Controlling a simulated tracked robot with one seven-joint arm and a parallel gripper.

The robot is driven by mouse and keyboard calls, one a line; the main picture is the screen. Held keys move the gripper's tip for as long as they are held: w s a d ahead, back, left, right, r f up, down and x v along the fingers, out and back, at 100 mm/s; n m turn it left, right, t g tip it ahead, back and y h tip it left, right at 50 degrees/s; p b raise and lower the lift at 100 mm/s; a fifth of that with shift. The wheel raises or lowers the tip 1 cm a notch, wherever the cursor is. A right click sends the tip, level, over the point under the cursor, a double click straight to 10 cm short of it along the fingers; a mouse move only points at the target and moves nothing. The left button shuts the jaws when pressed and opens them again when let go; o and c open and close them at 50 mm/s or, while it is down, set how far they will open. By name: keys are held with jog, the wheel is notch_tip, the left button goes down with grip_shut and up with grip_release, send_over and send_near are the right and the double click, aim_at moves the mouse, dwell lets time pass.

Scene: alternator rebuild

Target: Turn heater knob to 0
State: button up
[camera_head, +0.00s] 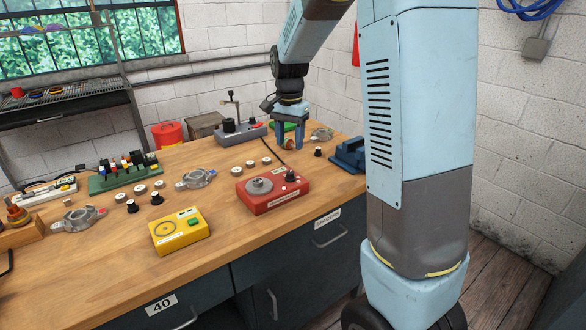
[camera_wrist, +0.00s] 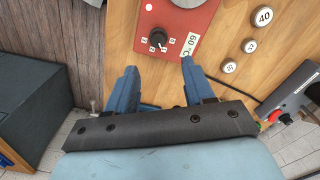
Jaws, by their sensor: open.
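The red heater (camera_head: 274,192) stands near the front edge of the wooden bench, with a grey round plate (camera_head: 259,186) on top. Its black knob (camera_head: 291,175) is on the right part of the top. In the wrist view the knob (camera_wrist: 157,38) has a pale pointer mark and small scale labels around it. A white label (camera_wrist: 189,45) beside it seems to read 60 °C. My gripper (camera_head: 289,141) is open and empty above the bench, behind the heater. In the wrist view its blue fingertips (camera_wrist: 159,67) are apart, with the knob beyond them, not touched.
A blue vise-like block (camera_head: 349,155) is at the right edge. A yellow meter (camera_head: 179,231) sits left of the heater. Several small round weights and a green rack (camera_head: 123,178) lie farther left.

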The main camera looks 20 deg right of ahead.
aim_at(290, 171)
notch_tip(290, 171, down, 10)
jog(key=shift+f, duration=0.1)
dwell(0.4)
jog(key=shift+c, duration=0.5)
